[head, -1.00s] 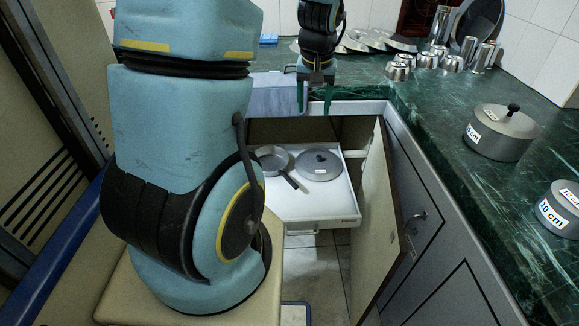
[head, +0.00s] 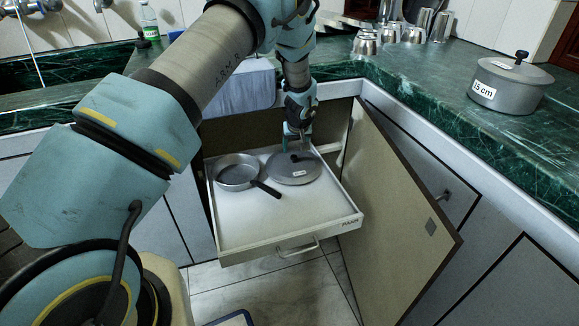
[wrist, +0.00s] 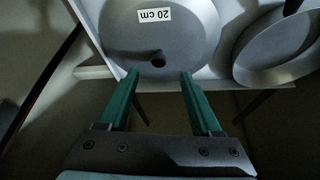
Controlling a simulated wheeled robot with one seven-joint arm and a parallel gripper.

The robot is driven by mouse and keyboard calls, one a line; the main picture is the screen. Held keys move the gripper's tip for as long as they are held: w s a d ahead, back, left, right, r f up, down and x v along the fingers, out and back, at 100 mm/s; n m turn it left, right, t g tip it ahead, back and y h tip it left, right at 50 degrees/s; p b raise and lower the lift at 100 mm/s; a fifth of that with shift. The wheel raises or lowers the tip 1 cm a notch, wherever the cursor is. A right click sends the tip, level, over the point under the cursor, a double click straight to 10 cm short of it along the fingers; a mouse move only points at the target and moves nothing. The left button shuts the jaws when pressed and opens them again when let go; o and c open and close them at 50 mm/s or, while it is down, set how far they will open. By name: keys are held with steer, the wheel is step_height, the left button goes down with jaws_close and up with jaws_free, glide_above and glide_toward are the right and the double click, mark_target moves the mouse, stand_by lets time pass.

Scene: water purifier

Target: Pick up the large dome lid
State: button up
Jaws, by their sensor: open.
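The large dome lid (head: 294,172) is a grey metal disc with a dark knob and a white label. It lies in the pulled-out white drawer (head: 240,232), on the right beside a pan. In the wrist view the lid (wrist: 190,25) carries a "20 cm" label, and its dark knob (wrist: 158,61) shows near its edge. My gripper (head: 297,150) is over the back of the lid, pointing down. In the wrist view my gripper (wrist: 160,74) is open, with one green finger on each side of the knob. Whether the fingers touch the lid I cannot tell.
A frying pan (head: 238,173) lies left of the lid, its black handle pointing toward the drawer front. An open cabinet door (head: 400,225) stands right of the drawer. A "15 cm" pot (head: 510,82) and several metal cups (head: 413,34) stand on the green counter.

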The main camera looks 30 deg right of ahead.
mark_target(294, 156)
steer(key=shift+x, duration=3.15)
steer(key=shift+d, duration=0.15)
steer(key=shift+c, duration=0.2)
jaws_close()
steer(key=shift+r, duration=0.1)
